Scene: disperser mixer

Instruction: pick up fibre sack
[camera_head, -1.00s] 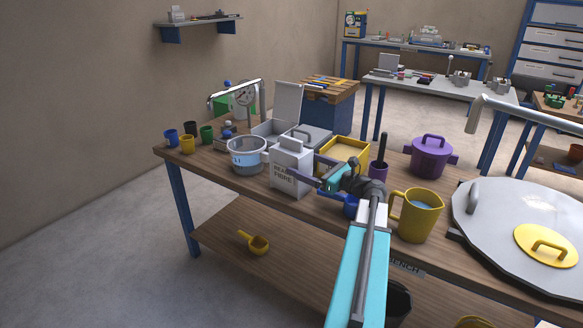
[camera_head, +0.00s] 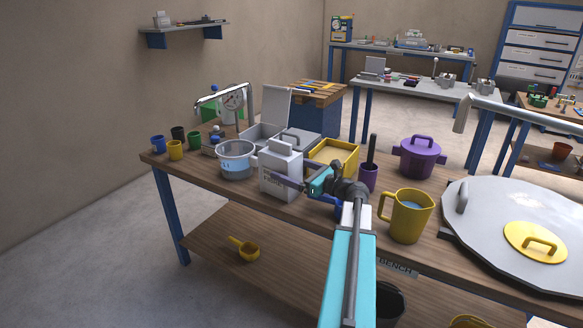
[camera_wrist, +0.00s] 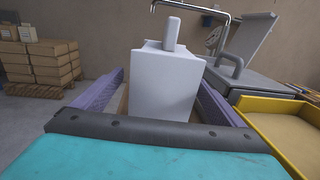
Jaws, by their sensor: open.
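The fibre sack (camera_head: 281,162) is a pale grey, box-shaped pack with a raised grip on top and a dark label, partly covered by a finger, on its front. It stands upright on the wooden bench, near the front edge. My gripper (camera_head: 300,181) is at the sack, with one finger across its near face in the head view. In the wrist view the sack (camera_wrist: 165,80) stands between my two purple fingers, one on each side. The jaws are open. Whether either finger touches the sack cannot be told, and its base is hidden in the wrist view.
A clear beaker (camera_head: 236,160) stands close left of the sack. A grey case (camera_head: 298,143) with a raised lid is behind, and a yellow tray (camera_head: 346,152) is behind right. A purple cup (camera_head: 369,177) and yellow jug (camera_head: 407,217) stand right of my gripper.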

